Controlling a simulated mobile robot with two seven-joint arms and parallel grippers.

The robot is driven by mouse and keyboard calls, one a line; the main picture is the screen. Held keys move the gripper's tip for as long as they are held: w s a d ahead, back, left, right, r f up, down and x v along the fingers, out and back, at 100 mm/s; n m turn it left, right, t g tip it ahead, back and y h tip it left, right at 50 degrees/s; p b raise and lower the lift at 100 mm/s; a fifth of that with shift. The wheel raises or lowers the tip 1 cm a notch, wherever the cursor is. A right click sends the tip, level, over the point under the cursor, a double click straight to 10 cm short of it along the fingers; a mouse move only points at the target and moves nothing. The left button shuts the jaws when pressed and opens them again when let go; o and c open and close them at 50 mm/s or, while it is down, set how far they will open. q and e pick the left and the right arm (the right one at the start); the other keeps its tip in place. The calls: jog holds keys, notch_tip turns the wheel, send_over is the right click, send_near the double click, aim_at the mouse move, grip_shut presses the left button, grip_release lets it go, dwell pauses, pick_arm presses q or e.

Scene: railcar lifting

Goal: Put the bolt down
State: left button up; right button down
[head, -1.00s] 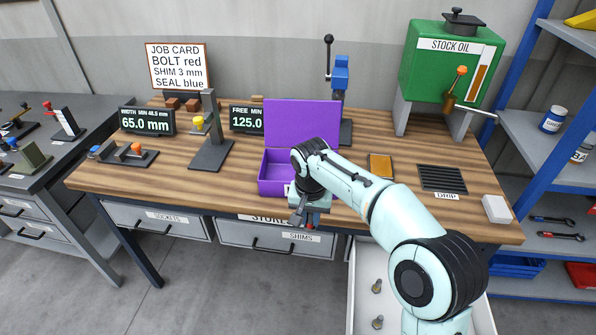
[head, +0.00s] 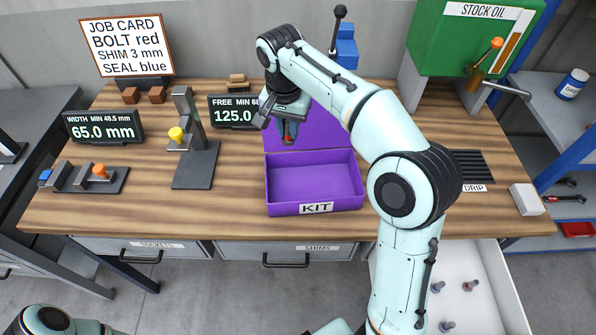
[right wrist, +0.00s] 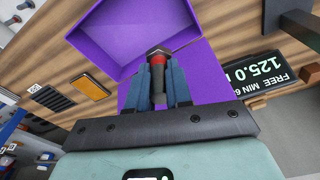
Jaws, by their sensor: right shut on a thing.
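My right gripper (head: 288,136) is shut on a bolt with a red band (head: 288,141). It holds the bolt in the air in front of the raised lid, toward the back of the kit box. In the right wrist view the bolt (right wrist: 158,58) sits between the blue fingers, its dark hex head outward. The purple kit box (head: 280,209) stands open on the bench, and its visible inside is empty. Its lid (head: 335,135) is tilted up at the back, partly hidden by my arm. My left gripper is out of view.
The job card (head: 126,47) reads BOLT red. Two gauges with displays stand left of the box. The green oil tank (head: 470,40) and drip grate (head: 470,165) are to the right. An open drawer (head: 505,290) at lower right holds several bolts.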

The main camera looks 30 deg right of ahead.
jog(key=f+b, duration=0.1)
jog(key=f, duration=0.4)
jog(key=f+b, duration=0.1)
jog(key=f, duration=0.8)
jog(key=shift+s+f+b, duration=0.35)
jog(key=shift+b, duration=0.05)
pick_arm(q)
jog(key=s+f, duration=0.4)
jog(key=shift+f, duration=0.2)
pick_arm(e)
jog(key=shift+f, duration=2.5)
jog(key=shift+f+b, duration=0.2)
jog(key=shift+b, duration=0.1)
jog(key=c, duration=1.3)
grip_release()
jog(key=shift+c, duration=0.2)
jog(key=o, duration=0.3)
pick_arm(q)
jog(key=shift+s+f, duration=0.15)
